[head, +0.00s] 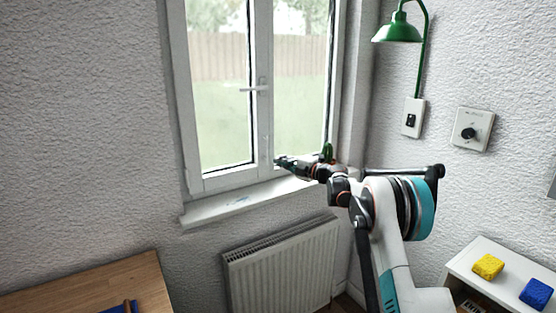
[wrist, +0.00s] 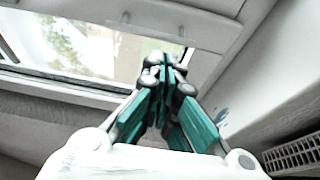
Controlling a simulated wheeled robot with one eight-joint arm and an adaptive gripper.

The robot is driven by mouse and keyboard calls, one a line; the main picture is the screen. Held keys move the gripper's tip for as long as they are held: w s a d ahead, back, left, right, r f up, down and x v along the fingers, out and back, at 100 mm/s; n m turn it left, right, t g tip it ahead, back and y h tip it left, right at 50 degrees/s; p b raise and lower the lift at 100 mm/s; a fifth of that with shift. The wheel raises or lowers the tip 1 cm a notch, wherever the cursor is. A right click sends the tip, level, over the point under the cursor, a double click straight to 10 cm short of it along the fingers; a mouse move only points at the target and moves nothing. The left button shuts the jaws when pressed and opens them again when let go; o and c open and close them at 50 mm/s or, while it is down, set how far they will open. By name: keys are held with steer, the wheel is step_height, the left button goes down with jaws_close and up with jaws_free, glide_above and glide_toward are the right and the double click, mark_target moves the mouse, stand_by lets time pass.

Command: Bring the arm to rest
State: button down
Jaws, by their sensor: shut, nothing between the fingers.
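My gripper (head: 281,162) is at the end of my raised arm, close in front of the window frame and above the sill in the head view. In the wrist view my gripper (wrist: 163,70) has its green fingers closed together with nothing between them. The window (head: 232,90) has a white frame and a white handle (head: 254,87) that points to the left. I cannot tell whether the fingers touch the frame.
A white radiator (head: 285,265) hangs under the sill (head: 240,204). A green lamp (head: 398,28) and a dial plate (head: 473,129) are on the right wall. A yellow block (head: 488,266) and a blue block (head: 536,293) sit on a white shelf (head: 475,257). A wooden table (head: 80,285) stands at lower left.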

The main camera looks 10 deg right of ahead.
steer(key=s+d+p, duration=0.1)
steer(key=s+d, duration=0.3)
steer(key=d, duration=0.1)
steer(key=s+r+m+t+h+p, duration=0.1)
steer(key=s+r+m+t+h, duration=0.25)
steer(key=r, duration=0.65)
steer(key=s+r+m+t+h, duration=0.2)
steer(key=r+m, duration=0.3)
steer(key=r, duration=0.5)
steer(key=s+r+m+h, duration=0.6)
steer(key=s+m+h, duration=0.15)
steer(key=s, duration=0.35)
steer(key=s+a+f+m+g, duration=0.3)
steer(key=s+f, duration=0.6)
steer(key=s, duration=0.5)
steer(key=s+a+f+m+g+y, duration=0.1)
steer(key=s+a+f+m+g, duration=0.2)
steer(key=s+f, duration=0.6)
steer(key=s+a+f+m+g+y, duration=0.1)
steer(key=s+a+f+m+g, duration=0.2)
steer(key=s, duration=1.7)
step_height(320, 180, down, 6)
steer(key=a+g, duration=0.2)
steer(key=g, duration=0.2)
steer(key=shift+s+a, duration=0.25)
